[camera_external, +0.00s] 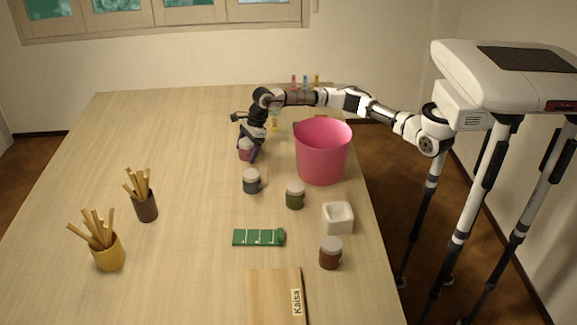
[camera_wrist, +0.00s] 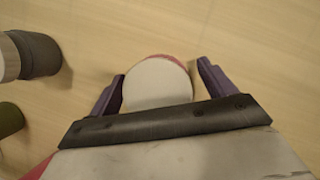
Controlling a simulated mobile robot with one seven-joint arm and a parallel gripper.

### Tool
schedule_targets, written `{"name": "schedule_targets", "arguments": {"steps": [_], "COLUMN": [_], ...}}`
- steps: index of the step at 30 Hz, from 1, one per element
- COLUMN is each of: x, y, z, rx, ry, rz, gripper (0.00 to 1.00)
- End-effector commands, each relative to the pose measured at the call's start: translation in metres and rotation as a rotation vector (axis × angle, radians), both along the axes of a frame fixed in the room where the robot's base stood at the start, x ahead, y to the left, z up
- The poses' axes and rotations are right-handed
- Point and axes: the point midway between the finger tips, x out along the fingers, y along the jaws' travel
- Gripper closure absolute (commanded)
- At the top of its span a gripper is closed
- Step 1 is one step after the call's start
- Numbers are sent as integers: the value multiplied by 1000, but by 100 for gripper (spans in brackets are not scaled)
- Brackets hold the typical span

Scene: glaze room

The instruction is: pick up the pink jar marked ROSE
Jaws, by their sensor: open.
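The pink jar (camera_external: 245,149) stands upright on the table under my gripper, partly hidden by it in the external view. In the wrist view the jar's whitish lid (camera_wrist: 158,82) lies between the two purple fingers, with a thin pink edge (camera_wrist: 165,58) beyond it. No marking can be read on the jar in either view. My gripper (camera_wrist: 160,88) is open, with one finger on each side of the lid. It also shows at the jar in the external view (camera_external: 249,154). Whether the fingers touch the jar cannot be told.
A dark grey jar (camera_external: 251,182) stands close by; it also shows in the wrist view (camera_wrist: 38,54). A green jar (camera_external: 295,197) and a large pink bucket (camera_external: 322,155) stand to the right. A white dish (camera_external: 338,218) and a brown jar (camera_external: 330,256) are nearer.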

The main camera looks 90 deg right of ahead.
Motion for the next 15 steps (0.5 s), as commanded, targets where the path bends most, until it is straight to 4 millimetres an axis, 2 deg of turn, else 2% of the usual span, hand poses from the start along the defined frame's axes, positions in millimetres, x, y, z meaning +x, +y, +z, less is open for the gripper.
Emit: {"name": "schedule_targets", "arguments": {"steps": [7,15], "x": [1,1], "y": [1,1], "z": [-2,-2], "rx": [0,0], "ry": [-1,-1], "rz": [0,0], "gripper": [17,53]}}
